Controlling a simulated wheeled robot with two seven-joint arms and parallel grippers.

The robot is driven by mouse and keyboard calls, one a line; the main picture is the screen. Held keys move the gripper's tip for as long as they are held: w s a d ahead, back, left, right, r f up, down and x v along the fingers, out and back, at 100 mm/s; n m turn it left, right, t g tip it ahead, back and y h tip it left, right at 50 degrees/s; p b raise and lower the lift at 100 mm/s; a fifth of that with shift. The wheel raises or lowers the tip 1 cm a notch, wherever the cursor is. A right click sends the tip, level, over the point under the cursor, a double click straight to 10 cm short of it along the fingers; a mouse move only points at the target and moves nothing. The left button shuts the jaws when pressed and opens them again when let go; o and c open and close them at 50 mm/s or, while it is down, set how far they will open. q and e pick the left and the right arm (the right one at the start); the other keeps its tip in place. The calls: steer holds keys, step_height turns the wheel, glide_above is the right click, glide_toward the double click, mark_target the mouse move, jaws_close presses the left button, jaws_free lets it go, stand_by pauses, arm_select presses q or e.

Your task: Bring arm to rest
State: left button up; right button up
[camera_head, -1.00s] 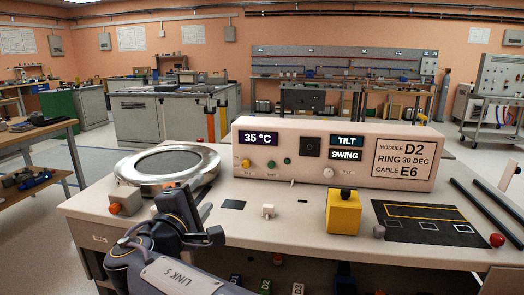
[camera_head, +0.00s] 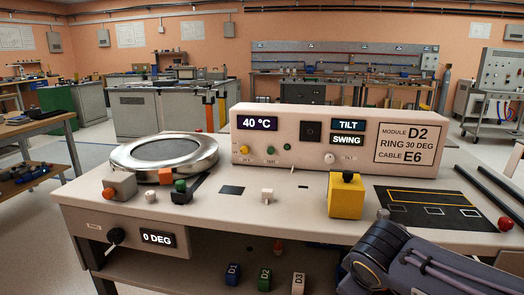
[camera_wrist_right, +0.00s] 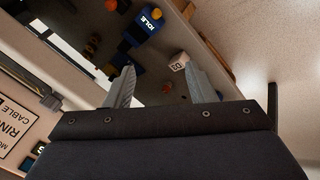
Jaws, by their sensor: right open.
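My right arm (camera_head: 400,262) shows at the lower right of the head view, over the front right of the bench. Its gripper is outside that view. In the right wrist view my right gripper (camera_wrist_right: 157,75) is open, with its two fingers apart and nothing between them. It is above the floor-side gap by the bench edge, with a white D3 block (camera_wrist_right: 179,62) and a blue IDLE item (camera_wrist_right: 150,19) beyond the fingers. My left gripper is not in view.
The bench carries a round metal ring (camera_head: 166,155), a console (camera_head: 338,142) reading 40 °C, a yellow block (camera_head: 346,197) and a black marked mat (camera_head: 437,210). A front display (camera_head: 157,239) reads 0 DEG. Blocks D1, D2, D3 (camera_head: 298,283) stand on the shelf below.

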arm_select(q)
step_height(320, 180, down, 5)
steer(key=b, duration=0.4)
arm_select(e)
steer(key=s+f+m+y, duration=0.3)
steer(key=s+f+m, duration=0.25)
steer(key=s, duration=0.45)
steer(key=s+f+m+y, duration=0.3)
steer(key=s+f+m, duration=0.3)
steer(key=s, duration=0.4)
arm_select(q)
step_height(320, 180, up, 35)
steer(key=p, duration=3.4)
steer(key=shift+p, duration=0.4)
arm_select(e)
step_height(320, 180, up, 34)
steer(key=n, duration=0.2)
steer(key=shift+w+d+g, duration=0.15)
steer(key=shift+d+g, duration=0.15)
steer(key=shift+d, duration=0.15)
